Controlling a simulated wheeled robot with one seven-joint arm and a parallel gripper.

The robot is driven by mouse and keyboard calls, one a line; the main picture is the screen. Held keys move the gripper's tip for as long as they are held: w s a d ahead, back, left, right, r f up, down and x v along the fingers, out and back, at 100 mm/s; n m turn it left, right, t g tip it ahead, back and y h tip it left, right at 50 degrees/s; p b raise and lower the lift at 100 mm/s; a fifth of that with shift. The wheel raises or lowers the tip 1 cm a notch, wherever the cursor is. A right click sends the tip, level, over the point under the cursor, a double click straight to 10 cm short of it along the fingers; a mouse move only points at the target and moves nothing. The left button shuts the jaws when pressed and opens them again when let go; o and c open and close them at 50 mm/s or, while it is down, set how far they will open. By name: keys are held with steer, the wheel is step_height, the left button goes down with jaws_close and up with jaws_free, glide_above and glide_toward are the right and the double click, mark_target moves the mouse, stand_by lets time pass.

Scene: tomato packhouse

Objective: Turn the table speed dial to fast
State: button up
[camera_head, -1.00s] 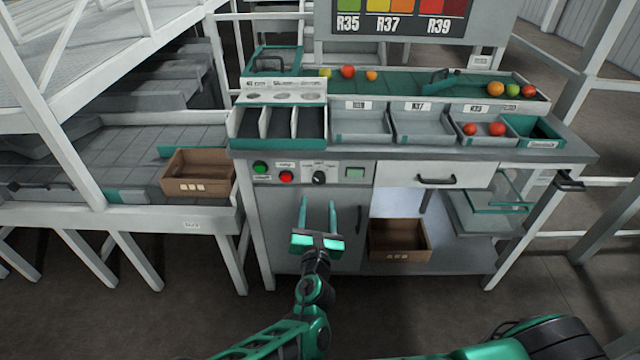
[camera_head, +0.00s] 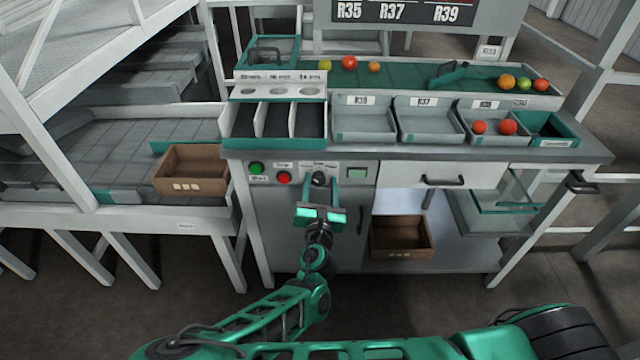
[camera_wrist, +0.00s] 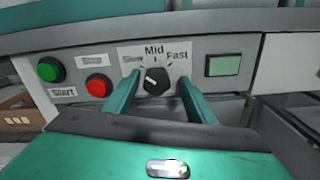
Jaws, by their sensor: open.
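The speed dial (camera_wrist: 156,80) is a black knob on the grey control panel, with a plate marked Slow, Mid and Fast above it. In the wrist view its pale pointer line leans up and left, toward Slow. The dial also shows in the head view (camera_head: 319,179). My gripper (camera_wrist: 154,86) is open, with one green finger on each side of the dial. In the head view my gripper (camera_head: 320,185) is in front of the panel, fingers pointing at it. I cannot tell whether the fingers touch the knob.
Left of the dial are a red stop button (camera_wrist: 98,85) and a green start button (camera_wrist: 50,69). A small green screen (camera_wrist: 222,65) is at the right. The counter edge (camera_head: 400,154) overhangs the panel. A brown crate (camera_head: 430,240) stands on the lower shelf.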

steer(key=shift+a, duration=0.25)
steer(key=c, duration=1)
steer(key=shift+d, duration=0.1)
steer(key=shift+c, duration=0.3)
steer(key=shift+s+m, duration=0.1)
steer(key=shift+m, duration=0.2)
steer(key=m, duration=0.4)
steer(key=shift+f, duration=0.1)
steer(key=m, duration=0.5)
steer(key=shift+m, duration=0.4)
steer(key=m, duration=0.4)
steer(key=shift+m, duration=0.3)
steer(key=m, duration=0.4)
steer(key=shift+f+m, duration=0.1)
steer(key=shift+m, duration=0.3)
